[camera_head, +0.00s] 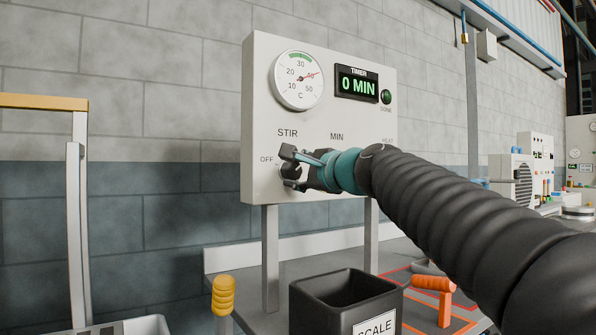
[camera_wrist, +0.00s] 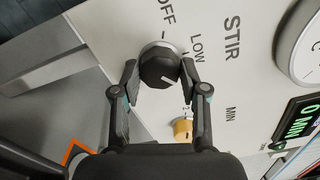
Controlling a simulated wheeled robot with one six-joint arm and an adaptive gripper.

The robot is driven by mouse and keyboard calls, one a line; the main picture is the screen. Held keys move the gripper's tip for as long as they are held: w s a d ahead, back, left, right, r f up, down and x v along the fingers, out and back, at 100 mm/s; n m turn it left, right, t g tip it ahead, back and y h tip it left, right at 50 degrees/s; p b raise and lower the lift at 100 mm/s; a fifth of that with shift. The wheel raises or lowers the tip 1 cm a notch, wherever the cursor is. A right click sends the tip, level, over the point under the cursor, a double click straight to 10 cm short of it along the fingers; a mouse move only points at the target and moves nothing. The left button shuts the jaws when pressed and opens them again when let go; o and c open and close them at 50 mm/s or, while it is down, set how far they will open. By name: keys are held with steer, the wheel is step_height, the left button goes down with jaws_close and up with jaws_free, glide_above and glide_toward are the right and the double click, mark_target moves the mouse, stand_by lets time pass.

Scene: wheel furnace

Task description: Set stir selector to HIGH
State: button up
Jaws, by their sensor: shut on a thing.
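The stir selector is a round black knob (camera_wrist: 155,66) with a light pointer line on the white control panel (camera_head: 258,90). In the wrist view, OFF (camera_wrist: 166,14) and LOW (camera_wrist: 197,48) are readable beside it; the HIGH label is not visible. The pointer line is turned away from OFF, roughly toward picture right; I cannot tell its exact setting. My gripper (camera_wrist: 159,70) is shut on the knob, one finger on each side. In the head view, my gripper (camera_head: 300,168) covers most of the knob below the STIR label (camera_head: 288,133).
A yellow knob (camera_wrist: 183,130) sits close beside my finger near the MIN label. Above are a temperature dial (camera_head: 297,80) and a timer display (camera_head: 357,84) reading 0 MIN. Below stand a black SCALE bin (camera_head: 318,308) and an orange-handled tool (camera_head: 438,293).

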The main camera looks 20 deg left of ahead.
steer(key=shift+f+m, duration=0.1)
steer(key=shift+m, duration=1.5)
steer(key=o, duration=1.1)
steer(key=shift+s+d, duration=0.1)
steer(key=shift+s+d, duration=0.15)
steer(key=shift+d, duration=0.05)
steer(key=v, duration=1.1)
steer(key=shift+s, duration=0.15)
